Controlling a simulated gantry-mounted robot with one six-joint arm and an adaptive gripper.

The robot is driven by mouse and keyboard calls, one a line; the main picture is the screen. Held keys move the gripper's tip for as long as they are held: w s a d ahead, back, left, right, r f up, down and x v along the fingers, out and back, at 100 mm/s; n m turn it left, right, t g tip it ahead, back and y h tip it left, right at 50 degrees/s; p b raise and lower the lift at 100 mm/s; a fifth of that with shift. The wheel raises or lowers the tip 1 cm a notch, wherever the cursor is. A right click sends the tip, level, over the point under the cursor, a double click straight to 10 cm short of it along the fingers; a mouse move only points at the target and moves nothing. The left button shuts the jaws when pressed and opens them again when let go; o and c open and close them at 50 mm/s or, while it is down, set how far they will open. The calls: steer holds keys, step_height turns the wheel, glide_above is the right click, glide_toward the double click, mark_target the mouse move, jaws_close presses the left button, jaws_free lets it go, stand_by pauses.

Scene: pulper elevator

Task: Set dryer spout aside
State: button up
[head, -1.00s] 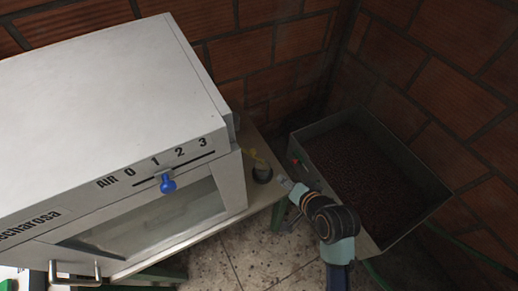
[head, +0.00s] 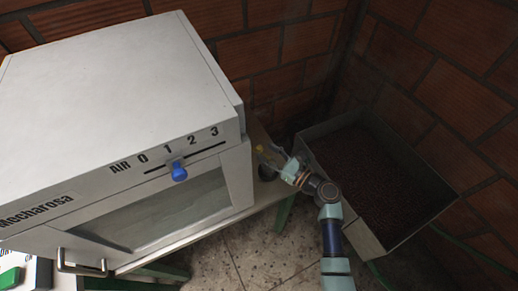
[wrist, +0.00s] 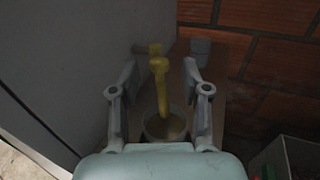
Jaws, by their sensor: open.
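A yellow, pipe-like part, which I take to be the dryer spout, (wrist: 160,78) stands beside the dryer's side wall in the wrist view, above a round cup (wrist: 165,128). It is a small yellow patch (head: 260,149) in the head view, partly hidden by my gripper. My gripper (head: 272,158) is open at the dryer's right side. In the wrist view its fingers (wrist: 160,72) lie on either side of the yellow spout, with visible gaps; I cannot tell the depth between them. The dark cup (head: 266,173) is partly covered in the head view.
The big white dryer (head: 110,95) with a blue knob (head: 179,171) stands left on a table (head: 185,231). A metal bin (head: 405,160) of dark beans is close on the right. Brick walls (head: 300,45) close off the back. A small grey box (wrist: 200,50) sits behind the spout.

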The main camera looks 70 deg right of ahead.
mark_target(262, 149)
steer(key=b+x, duration=0.1)
steer(key=x, duration=0.3)
jaws_close()
